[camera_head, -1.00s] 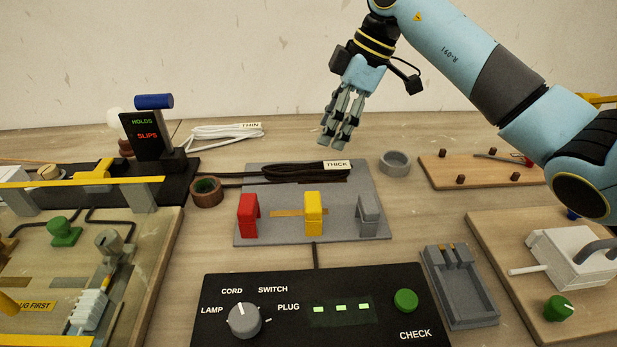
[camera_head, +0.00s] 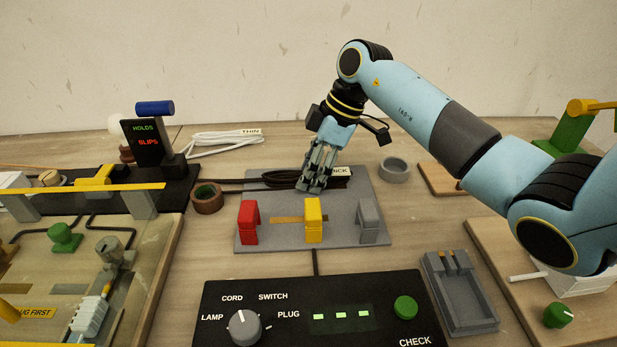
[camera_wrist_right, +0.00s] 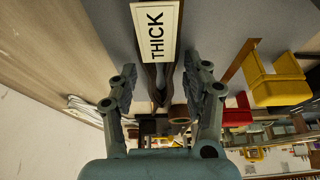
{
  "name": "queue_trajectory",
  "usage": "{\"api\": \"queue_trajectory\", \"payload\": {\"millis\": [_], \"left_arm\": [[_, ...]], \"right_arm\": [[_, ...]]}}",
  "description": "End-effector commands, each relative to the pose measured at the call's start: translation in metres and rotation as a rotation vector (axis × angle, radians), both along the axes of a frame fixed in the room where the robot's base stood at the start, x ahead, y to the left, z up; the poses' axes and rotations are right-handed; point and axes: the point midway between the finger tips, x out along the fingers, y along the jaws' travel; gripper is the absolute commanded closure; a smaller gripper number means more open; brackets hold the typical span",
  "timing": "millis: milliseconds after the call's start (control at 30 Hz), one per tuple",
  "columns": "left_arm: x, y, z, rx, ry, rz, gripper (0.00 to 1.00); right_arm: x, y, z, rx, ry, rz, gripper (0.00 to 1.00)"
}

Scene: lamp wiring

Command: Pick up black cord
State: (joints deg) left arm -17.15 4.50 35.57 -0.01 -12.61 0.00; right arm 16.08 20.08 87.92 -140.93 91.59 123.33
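In the right wrist view the fingers (camera_wrist_right: 164,95) are open, one on each side of the dark cord (camera_wrist_right: 160,82), with the THICK label (camera_wrist_right: 156,32) ahead. I cannot tell if they touch the cord. My left gripper is not in view.
Red (camera_head: 248,222), yellow (camera_head: 313,220) and grey (camera_head: 368,222) clips stand at the mat's front. A brown tape roll (camera_head: 207,198) is left, a grey ring (camera_head: 394,170) right. A white cord labelled THIN (camera_head: 222,143) lies behind. A black control panel (camera_head: 270,325) is in front.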

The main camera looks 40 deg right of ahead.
Motion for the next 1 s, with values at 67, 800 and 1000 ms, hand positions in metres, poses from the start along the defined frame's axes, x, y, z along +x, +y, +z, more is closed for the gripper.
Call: {"api": "queue_trajectory", "payload": {"millis": [67, 800, 1000], "left_arm": [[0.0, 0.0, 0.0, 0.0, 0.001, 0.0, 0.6], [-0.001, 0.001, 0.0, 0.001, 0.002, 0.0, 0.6], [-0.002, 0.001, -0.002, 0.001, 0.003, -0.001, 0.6]], "right_arm": [[0.0, 0.0, 0.0, 0.0, 0.0, 0.0, 0.64], [0.001, 0.0, 0.013, 0.0, -0.002, 0.0, 1.0], [0.001, -0.001, 0.044, -0.002, -0.005, 0.001, 1.0]]}}
